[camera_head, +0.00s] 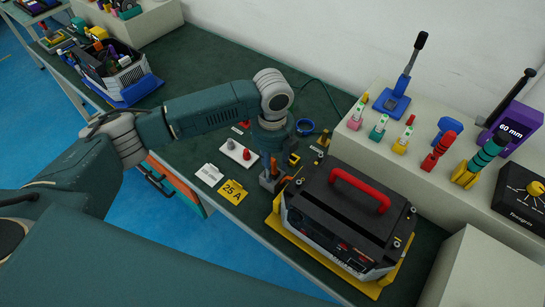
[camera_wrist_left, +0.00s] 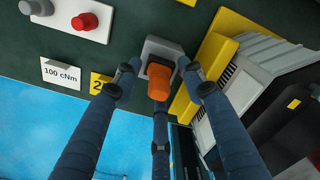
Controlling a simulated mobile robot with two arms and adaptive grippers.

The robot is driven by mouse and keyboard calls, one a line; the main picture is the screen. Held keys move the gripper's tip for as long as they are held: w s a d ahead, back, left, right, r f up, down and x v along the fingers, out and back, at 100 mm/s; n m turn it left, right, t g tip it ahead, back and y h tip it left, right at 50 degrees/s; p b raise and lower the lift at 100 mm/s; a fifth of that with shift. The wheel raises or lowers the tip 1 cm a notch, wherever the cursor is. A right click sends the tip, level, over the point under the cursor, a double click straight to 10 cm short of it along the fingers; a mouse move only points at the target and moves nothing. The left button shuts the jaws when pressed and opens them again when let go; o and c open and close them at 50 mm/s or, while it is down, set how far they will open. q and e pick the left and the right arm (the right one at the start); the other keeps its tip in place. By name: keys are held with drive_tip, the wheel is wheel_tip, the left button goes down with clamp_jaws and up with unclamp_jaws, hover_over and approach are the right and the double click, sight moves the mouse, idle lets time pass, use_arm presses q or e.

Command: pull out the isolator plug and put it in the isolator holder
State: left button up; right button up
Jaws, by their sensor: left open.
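An orange plug (camera_wrist_left: 158,82) stands in a grey block (camera_wrist_left: 161,50) on the dark green bench in the left wrist view. My left gripper (camera_wrist_left: 157,72) is open, with one finger on each side of the plug; I cannot tell whether the fingers touch it. In the head view the left gripper (camera_head: 271,181) points down at the bench's front edge, left of the black and grey unit, and partly hides the block. No label shows which part is the isolator holder. My right gripper is not in view.
The black and grey unit (camera_head: 350,215) with a red handle sits on a yellow base close right of the gripper. A white plate (camera_head: 238,153) with a red knob and a yellow "25 A" card (camera_head: 232,190) lie left. A raised shelf (camera_head: 385,150) with tools stands behind.

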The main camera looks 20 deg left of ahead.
sight(272, 159)
use_arm(q)
drive_tip(key=shift+w+f, duration=0.1)
drive_tip(key=shift+f, duration=0.05)
clamp_jaws()
drive_tip(key=c, duration=0.8)
unclamp_jaws()
clamp_jaws()
drive_tip(key=shift+w+d+r+p, duration=0.1)
drive_tip(key=shift+d+r+p, duration=0.05)
drive_tip(key=shift+r+p, duration=0.4)
drive_tip(key=shift+s+r+p, duration=0.2)
drive_tip(key=shift+s+p, duration=0.05)
drive_tip(key=shift+p, duration=0.05)
drive_tip(key=shift+w, duration=0.15)
drive_tip(key=shift+a+r+p, duration=0.2)
drive_tip(key=shift+r+p, duration=0.85)
drive_tip(key=shift+p, duration=0.25)
